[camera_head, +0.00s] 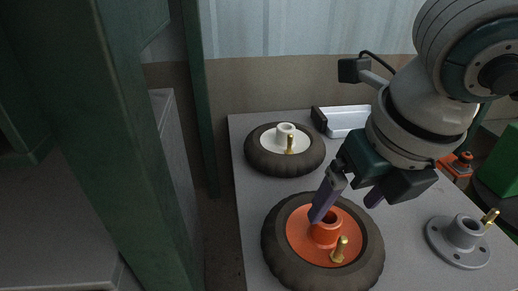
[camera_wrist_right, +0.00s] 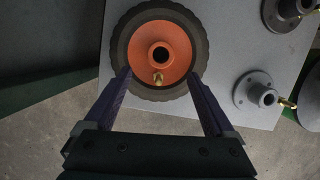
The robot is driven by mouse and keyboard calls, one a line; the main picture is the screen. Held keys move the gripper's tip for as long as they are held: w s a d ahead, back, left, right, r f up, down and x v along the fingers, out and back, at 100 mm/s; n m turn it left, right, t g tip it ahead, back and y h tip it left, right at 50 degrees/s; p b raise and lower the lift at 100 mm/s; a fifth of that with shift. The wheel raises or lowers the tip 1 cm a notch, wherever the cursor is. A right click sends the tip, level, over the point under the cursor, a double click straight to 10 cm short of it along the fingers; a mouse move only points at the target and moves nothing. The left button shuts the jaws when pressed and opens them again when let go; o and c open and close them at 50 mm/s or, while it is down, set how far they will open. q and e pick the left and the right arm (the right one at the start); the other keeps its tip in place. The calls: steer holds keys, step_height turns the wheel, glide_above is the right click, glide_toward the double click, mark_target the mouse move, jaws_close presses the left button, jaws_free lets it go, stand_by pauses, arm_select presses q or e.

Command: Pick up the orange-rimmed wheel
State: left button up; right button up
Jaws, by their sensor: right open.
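The orange-rimmed wheel (camera_head: 297,237) lies flat on the grey table, with a dark tyre, a raised orange hub and a brass valve stem. In the right wrist view the wheel (camera_wrist_right: 178,42) lies ahead of the fingers, its hub hole facing the camera. My right gripper (camera_head: 345,205) is open and empty. In the head view its fingers are above the wheel, in front of part of the rim and hub. In the right wrist view the gripper (camera_wrist_right: 158,82) has one finger on each side of the wheel's near edge. I cannot tell whether they touch it. My left gripper is not in view.
A white-rimmed wheel (camera_head: 264,140) lies behind. A grey flanged hub (camera_head: 458,242) with a brass stem stands at the right. A metal tray (camera_head: 346,119), an orange part (camera_head: 460,163) and a green block (camera_head: 500,163) are farther back. A green post (camera_head: 130,150) blocks the left.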

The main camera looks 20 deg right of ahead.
mark_target(331, 215)
steer(key=shift+f, duration=0.55)
steer(key=w+f+b, duration=0.1)
steer(key=f+b, duration=0.1)
steer(key=w+f+b, duration=0.1)
steer(key=f+b, duration=0.1)
steer(key=shift+w+d, duration=0.2)
steer(key=shift+w, duration=0.15)
steer(key=shift+f, duration=0.35)
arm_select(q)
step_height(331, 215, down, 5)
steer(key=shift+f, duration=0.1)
arm_select(e)
steer(key=shift+w+r, duration=0.1)
steer(key=shift+c, duration=1.2)
jaws_close()
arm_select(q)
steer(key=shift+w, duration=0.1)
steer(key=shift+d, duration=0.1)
